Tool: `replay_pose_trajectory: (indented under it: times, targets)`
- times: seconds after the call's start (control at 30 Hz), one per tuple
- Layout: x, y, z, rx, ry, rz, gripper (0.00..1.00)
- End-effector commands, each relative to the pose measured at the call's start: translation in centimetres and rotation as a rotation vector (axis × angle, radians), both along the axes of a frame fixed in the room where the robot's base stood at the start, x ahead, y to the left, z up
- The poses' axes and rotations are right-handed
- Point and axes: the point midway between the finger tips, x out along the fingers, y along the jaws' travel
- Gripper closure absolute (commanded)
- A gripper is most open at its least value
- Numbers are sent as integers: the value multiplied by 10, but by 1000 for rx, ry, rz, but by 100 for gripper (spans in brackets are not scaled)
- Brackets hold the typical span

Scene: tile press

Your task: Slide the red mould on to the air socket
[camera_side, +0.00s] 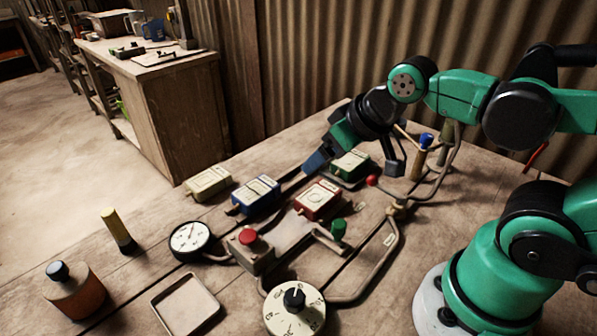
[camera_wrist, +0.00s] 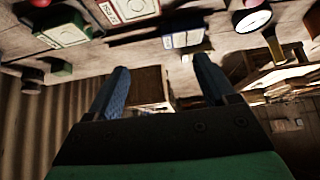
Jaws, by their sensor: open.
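The red mould (camera_side: 317,200), a box with a pale top plate, lies on the bench in the middle of the side view. In the wrist view part of it (camera_wrist: 128,9) shows at the top edge. I cannot clearly pick out the air socket; a pipe fitting (camera_side: 398,210) stands to the right of the red mould.
The blue mould (camera_side: 256,195) and cream mould (camera_side: 208,183) lie to the left. In front are a gauge (camera_side: 190,240), a red-button box (camera_side: 249,252), a green-handled lever (camera_side: 338,231) and a dial (camera_side: 295,309). Bent pipes run on the right. An empty tray (camera_side: 160,312) lies front left.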

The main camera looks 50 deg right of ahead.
Motion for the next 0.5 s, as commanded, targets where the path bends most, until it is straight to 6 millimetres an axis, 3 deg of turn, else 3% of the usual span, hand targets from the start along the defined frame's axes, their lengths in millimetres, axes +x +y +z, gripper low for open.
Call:
replay_pose_trajectory:
  times: [0.03,0.23,0.5]
  targets:
    - [2,-2,1,14,12,-28,40]
    - [16,-24,2,186,164,-392,97]
    - [38,-70,-13,418,401,-1134,100]
